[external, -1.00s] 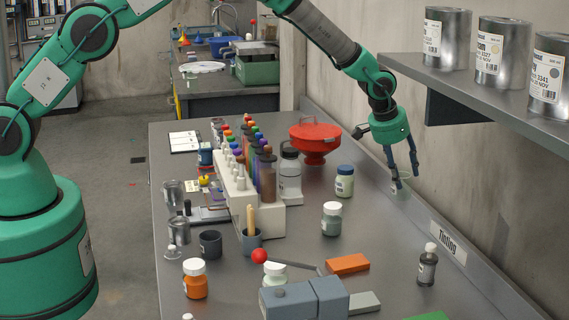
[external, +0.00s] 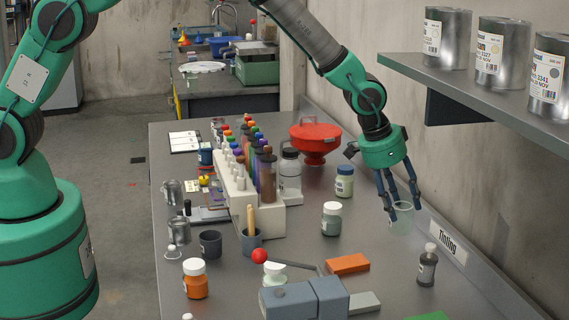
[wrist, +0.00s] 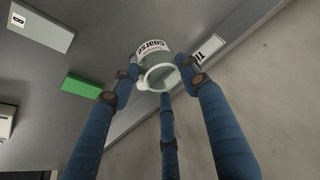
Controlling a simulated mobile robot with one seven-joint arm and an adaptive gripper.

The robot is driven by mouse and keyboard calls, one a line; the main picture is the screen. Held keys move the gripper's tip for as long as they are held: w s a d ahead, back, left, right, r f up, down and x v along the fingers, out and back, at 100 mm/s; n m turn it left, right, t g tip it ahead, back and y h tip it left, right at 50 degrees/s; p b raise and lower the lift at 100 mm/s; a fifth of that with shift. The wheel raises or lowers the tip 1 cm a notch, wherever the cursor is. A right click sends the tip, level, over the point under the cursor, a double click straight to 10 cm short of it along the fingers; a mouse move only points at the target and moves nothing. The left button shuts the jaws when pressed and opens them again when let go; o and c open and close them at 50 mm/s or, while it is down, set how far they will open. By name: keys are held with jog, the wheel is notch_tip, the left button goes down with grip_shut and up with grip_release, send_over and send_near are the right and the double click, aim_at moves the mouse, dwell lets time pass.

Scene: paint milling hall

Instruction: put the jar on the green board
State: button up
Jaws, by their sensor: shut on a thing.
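A pale green, see-through jar (external: 402,221) is between the fingers of my gripper (external: 403,207), which is shut on it. The jar also shows in the wrist view (wrist: 157,68), with a white label reading "coarse" and its round rim towards the camera. In the external view it hangs over the right side of the bench, near the back strip; its exact height is hard to tell. The green board (external: 430,316) is cut off at the bottom edge of the external view. In the wrist view the green board (wrist: 82,86) lies left of the jar, apart from it.
A dark bottle with a white top (external: 427,266) stands between my gripper and the green board. An orange block (external: 347,263), grey-blue boxes (external: 305,300) and a white-lidded jar (external: 331,219) stand to the left. A shelf with metal cans (external: 502,52) overhangs at upper right.

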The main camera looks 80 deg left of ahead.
jog(key=s+d+m+p, duration=0.1)
jog(key=d+p, duration=0.2)
jog(key=d, duration=0.9)
jog(key=s+d+r+m+p, duration=0.1)
jog(key=s+d+p, duration=0.1)
jog(key=d, duration=0.9)
jog(key=shift+s+d+m+h+p, duration=0.15)
jog(key=shift+d+m+h+p, duration=0.25)
jog(key=shift+p, duration=0.35)
jog(key=shift+a, duration=0.1)
notch_tip(320, 180, down, 6)
jog(key=shift+p, duration=0.45)
jog(key=shift+f, duration=0.1)
jog(key=shift+f, duration=1.85)
jog(key=shift+f, duration=0.2)
jog(key=o, duration=1.1)
jog(key=shift+c, duration=0.2)
jog(key=shift+r, duration=0.1)
